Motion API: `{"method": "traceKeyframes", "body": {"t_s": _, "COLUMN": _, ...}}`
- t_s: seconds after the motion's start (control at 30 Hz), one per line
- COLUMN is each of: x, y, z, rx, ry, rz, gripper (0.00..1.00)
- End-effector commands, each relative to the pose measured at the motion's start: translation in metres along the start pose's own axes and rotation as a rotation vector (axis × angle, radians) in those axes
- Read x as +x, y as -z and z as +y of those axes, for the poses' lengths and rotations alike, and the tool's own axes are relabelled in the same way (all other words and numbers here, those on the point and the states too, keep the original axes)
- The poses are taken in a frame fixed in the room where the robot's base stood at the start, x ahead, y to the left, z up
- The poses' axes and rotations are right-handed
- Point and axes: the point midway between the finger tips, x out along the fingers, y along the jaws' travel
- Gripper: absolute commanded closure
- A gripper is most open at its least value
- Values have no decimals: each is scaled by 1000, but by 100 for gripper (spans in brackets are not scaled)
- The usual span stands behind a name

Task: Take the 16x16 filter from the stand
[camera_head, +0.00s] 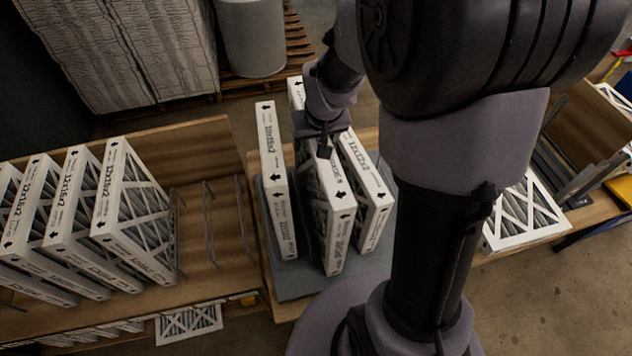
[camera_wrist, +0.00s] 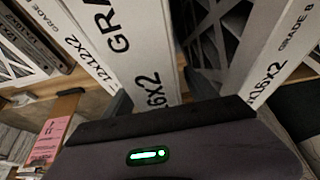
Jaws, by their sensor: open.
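Filters stand upright on a grey stand (camera_head: 300,282). The middle filter (camera_head: 337,200) is under my gripper (camera_head: 325,142); in the wrist view its white edge (camera_wrist: 135,45) shows a label ending "16x2", the first figures hidden. My gripper (camera_wrist: 160,100) is open, with its fingers on either side of that edge; whether they touch it is unclear. A 12x12x2 filter (camera_head: 365,175) stands close on its right in the head view, and at left in the wrist view (camera_wrist: 82,50). Another filter (camera_head: 270,160), its label ending "16x2", stands to the left in the head view.
Several 12x16x2 filters (camera_head: 125,205) stand in a wooden rack at left, with empty wire dividers (camera_head: 210,215) beside them. A flat filter (camera_head: 525,212) lies at right. A pallet with a grey drum (camera_head: 250,38) is behind. Neighbouring filters leave little side room.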

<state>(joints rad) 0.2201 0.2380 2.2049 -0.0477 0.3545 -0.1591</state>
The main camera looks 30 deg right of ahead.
Motion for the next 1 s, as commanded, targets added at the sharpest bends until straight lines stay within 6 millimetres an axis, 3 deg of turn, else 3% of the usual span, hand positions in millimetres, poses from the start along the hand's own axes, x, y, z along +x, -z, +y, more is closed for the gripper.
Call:
{"method": "traceKeyframes", "body": {"t_s": 0.33, "x": 1, "y": 0, "z": 0, "rx": 0, "ry": 0, "rz": 0, "gripper": 36}}
{"method": "traceKeyframes", "body": {"t_s": 0.67, "x": 1, "y": 0, "z": 0, "rx": 0, "ry": 0, "rz": 0, "gripper": 100}}
{"method": "traceKeyframes", "body": {"t_s": 1.0, "x": 1, "y": 0, "z": 0, "rx": 0, "ry": 0, "rz": 0, "gripper": 100}}
